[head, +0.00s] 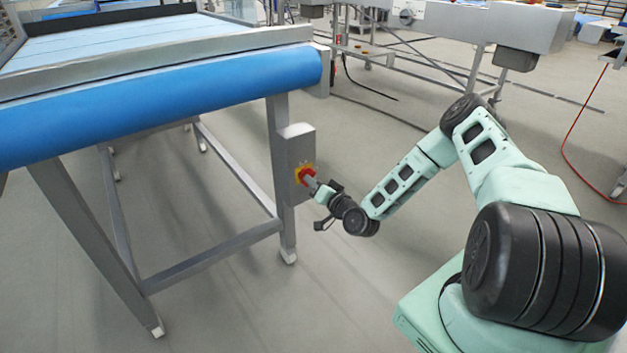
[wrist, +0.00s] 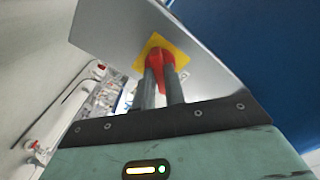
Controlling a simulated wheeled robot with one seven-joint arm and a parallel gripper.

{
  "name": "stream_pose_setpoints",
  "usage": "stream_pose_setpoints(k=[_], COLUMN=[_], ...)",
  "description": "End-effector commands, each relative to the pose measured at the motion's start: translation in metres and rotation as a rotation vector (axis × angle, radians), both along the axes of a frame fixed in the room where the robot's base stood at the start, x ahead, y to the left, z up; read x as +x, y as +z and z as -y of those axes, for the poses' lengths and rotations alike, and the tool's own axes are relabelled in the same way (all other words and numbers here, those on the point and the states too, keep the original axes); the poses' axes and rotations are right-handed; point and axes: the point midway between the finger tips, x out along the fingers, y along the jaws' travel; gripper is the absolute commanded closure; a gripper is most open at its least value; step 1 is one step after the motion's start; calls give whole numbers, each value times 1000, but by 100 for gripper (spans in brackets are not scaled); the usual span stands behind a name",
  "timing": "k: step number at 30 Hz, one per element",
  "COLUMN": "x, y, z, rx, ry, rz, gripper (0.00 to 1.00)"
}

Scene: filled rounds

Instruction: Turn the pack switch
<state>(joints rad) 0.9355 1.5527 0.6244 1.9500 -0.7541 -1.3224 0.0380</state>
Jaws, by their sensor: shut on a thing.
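The pack switch is a red rotary handle (wrist: 157,66) on a yellow plate (wrist: 178,54), mounted on a grey box. In the head view the switch (head: 304,173) sits on the box (head: 298,142) fixed to a leg of the conveyor. My gripper (wrist: 162,80) is shut on the red handle, with one grey finger on each side of it. In the head view my gripper (head: 312,183) reaches the switch from the right and partly covers it. The yellow plate looks tilted in the wrist view.
The conveyor (head: 160,100) with a blue belt edge stands on metal legs above and left of the switch. A low frame bar (head: 215,257) runs between its legs. Open grey floor (head: 330,290) lies below and right. Another steel machine (head: 480,25) stands behind.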

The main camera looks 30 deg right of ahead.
Motion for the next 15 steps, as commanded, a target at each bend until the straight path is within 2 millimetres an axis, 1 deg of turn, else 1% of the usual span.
stream_pose_setpoints(k=[6, 15], x=[0, -1], y=[0, -1], z=[0, 0], rx=[-115, -182], ry=[2, 0], rz=[2, 5], gripper=[100, 100])
